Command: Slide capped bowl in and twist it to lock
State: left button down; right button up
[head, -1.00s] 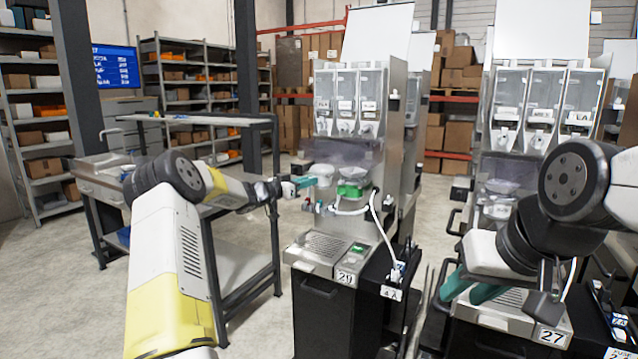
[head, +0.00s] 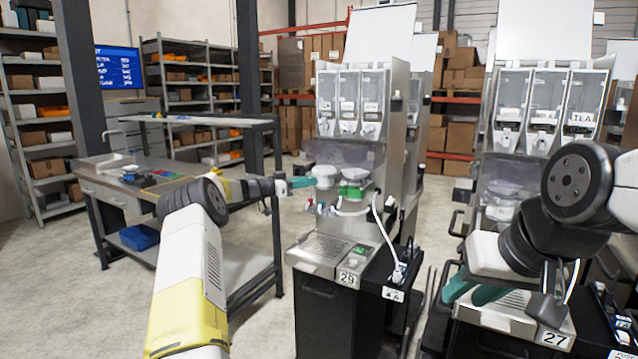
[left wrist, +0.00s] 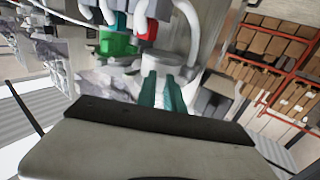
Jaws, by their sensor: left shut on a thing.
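The capped bowl (head: 324,174) is a small white round piece at the left of the front of dispenser 29 (head: 350,130). My left gripper (head: 303,182) is shut on its left side. In the left wrist view the bowl (left wrist: 163,63) sits at the tips of my teal fingers (left wrist: 162,92). Beside it on the dispenser is a bowl with a green part (head: 352,190); that green part also shows in the left wrist view (left wrist: 118,43). I cannot tell whether the held bowl touches its seat. My right gripper (head: 470,292) is open and empty, in front of dispenser 27.
A white hose (head: 380,222) loops down from dispenser 29 to a black side box (head: 397,272). A metal worktable (head: 150,185) stands at the left. Dispenser 27 (head: 535,130) stands to the right. Open floor lies in front of the worktable.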

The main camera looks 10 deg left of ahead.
pick_arm(q)
jog(key=c, duration=1.4)
grip_release()
jog(key=shift+v, duration=4)
jog(key=shift+w+r, duration=0.1)
